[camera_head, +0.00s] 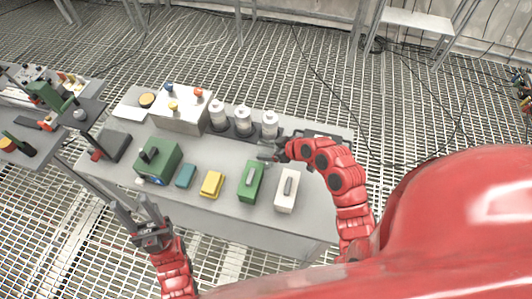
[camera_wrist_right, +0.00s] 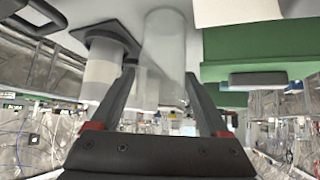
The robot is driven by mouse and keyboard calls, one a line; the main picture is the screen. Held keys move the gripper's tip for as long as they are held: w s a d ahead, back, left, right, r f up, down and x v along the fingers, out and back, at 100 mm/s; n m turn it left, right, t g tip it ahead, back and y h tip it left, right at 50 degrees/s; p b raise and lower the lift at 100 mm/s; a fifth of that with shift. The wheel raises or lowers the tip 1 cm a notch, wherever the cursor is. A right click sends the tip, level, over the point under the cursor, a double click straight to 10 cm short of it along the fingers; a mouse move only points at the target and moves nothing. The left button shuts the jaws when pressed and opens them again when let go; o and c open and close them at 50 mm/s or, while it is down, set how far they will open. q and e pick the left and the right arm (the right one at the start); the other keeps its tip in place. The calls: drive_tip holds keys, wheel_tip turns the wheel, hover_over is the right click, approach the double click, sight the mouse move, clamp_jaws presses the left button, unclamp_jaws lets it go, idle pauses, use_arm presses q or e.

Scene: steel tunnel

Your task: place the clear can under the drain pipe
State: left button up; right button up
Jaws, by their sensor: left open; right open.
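The clear can (camera_wrist_right: 165,55) is a transparent cylinder in the right wrist view. It stands between the two open fingers of my right gripper (camera_wrist_right: 165,85); I cannot tell whether either finger touches it. In the head view my right gripper (camera_head: 266,153) is low over the middle of the table, in front of the white canisters, and the can can hardly be made out there. My left gripper (camera_head: 135,208) is open and empty off the table's front left edge. I cannot make out a drain pipe in either view.
On the grey table (camera_head: 225,210) stand white canisters (camera_head: 243,119) on dark bases, a grey box with coloured knobs (camera_head: 181,110), a green machine (camera_head: 158,160), a yellow block (camera_head: 212,184), a green case (camera_head: 251,181) and a white case (camera_head: 287,190). A cluttered side table (camera_head: 35,150) is at left.

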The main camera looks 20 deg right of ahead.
sight(262, 149)
drive_tip(key=shift+w+a+f+p, duration=0.1)
drive_tip(key=shift+w+a+p, duration=0.15)
drive_tip(key=shift+a+p, duration=0.1)
drive_tip(key=p+x, duration=0.1)
drive_tip(key=x, duration=0.2)
drive_tip(key=shift+p, duration=0.3)
drive_tip(key=shift+w+a+f, duration=0.15)
drive_tip(key=shift+w+f, duration=0.15)
drive_tip(key=shift+f, duration=0.2)
drive_tip(key=c, duration=1.2)
drive_tip(key=shift+o, duration=0.2)
drive_tip(key=shift+r, duration=0.1)
